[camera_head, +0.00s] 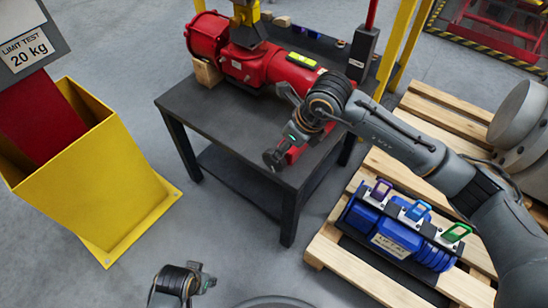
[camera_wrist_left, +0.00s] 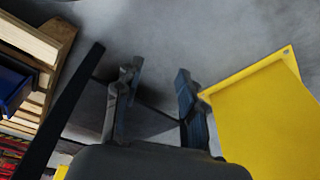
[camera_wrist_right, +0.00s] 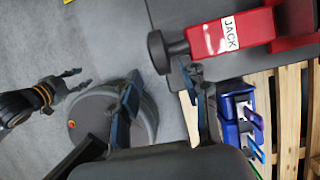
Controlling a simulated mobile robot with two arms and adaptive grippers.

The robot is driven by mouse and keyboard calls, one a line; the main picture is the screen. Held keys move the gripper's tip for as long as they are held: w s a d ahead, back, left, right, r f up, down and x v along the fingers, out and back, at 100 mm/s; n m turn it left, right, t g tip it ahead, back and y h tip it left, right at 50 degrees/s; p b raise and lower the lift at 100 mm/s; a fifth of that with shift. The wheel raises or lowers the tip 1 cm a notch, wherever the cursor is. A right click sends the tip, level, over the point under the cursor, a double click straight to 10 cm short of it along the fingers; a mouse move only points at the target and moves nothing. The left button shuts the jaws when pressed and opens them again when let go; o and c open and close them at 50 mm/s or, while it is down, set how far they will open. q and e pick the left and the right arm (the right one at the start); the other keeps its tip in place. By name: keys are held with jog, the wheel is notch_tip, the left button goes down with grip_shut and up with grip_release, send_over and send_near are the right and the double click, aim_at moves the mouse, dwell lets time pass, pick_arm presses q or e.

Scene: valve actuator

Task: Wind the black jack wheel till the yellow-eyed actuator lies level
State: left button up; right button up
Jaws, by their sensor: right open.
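The red actuator (camera_head: 255,67) lies on the dark table with yellow lifting hardware (camera_head: 247,25) above it and a yellow-green level (camera_head: 303,59) on top. Its left end rests by a wooden block. The red jack (camera_wrist_right: 232,33), labelled JACK, has a black wheel (camera_wrist_right: 160,52) on its near end; in the head view the jack (camera_head: 297,152) is partly hidden by my right arm. My right gripper (camera_wrist_right: 165,84) is open and empty, its fingers pointing toward the wheel, apart from it. My left gripper (camera_head: 206,277) is open and empty low in front of the table (camera_head: 215,113); its fingers also show in the left wrist view (camera_wrist_left: 157,78).
A blue unit (camera_head: 395,230) with purple, blue and green eyes sits on a wooden pallet (camera_head: 375,285) at right. Grey floor is open between bin and table.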

pick_arm(q)
jog(key=r, duration=0.2)
jog(key=r+b, duration=0.1)
jog(key=r, duration=0.1)
jog(key=shift+w+r, duration=0.1)
jog(key=shift+w, duration=0.25)
pick_arm(e)
jog(key=x, duration=0.8)
jog(key=shift+f, duration=0.3)
grip_shut()
